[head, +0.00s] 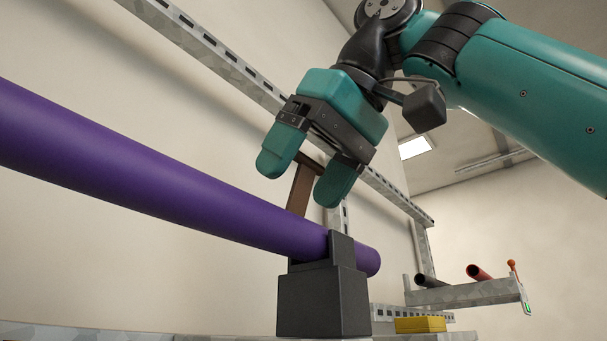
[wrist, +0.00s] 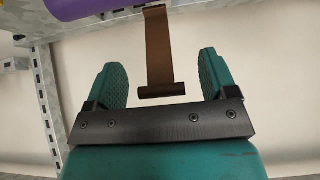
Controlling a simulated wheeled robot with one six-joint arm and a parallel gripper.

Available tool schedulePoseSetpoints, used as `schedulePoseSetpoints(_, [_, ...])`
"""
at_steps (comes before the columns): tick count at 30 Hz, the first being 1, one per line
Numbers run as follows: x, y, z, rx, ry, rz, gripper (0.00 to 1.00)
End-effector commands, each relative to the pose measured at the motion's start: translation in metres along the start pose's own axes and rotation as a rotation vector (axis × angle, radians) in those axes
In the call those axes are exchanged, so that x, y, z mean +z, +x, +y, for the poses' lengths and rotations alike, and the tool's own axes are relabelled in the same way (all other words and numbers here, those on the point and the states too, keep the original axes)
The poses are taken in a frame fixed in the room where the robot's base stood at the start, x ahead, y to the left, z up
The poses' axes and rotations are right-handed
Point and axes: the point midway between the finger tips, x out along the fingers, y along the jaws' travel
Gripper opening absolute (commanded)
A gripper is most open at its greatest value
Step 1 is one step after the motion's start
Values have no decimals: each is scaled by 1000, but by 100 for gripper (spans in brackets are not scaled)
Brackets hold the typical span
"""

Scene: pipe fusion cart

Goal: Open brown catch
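The brown catch (head: 301,189) stands raised behind the purple pipe (head: 190,192), at the dark grey clamp block (head: 322,300). In the wrist view the brown catch (wrist: 159,50) is a flat strip with a dark crossbar at its near end. My gripper (head: 306,180) is open, its teal fingers above the pipe, one on each side of the catch. In the wrist view my gripper (wrist: 160,75) has the catch's bar between its fingers, with a gap on both sides. The catch's lower end is hidden behind the pipe in the head view.
A slotted metal rail (head: 215,50) runs along the wall behind my gripper. At right a grey shelf (head: 465,294) holds short dark and red pipes, with a red-knobbed lever beside them. A yellow block (head: 420,324) lies below it.

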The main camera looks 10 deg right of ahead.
Motion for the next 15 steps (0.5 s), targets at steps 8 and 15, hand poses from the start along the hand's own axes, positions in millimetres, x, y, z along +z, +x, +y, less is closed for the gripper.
schedulePoseSetpoints(8, [-1, -2, -1, -1, 0, 2, 78])
schedulePoseSetpoints(15, [16, -24, 0, -1, -1, 6, 78])
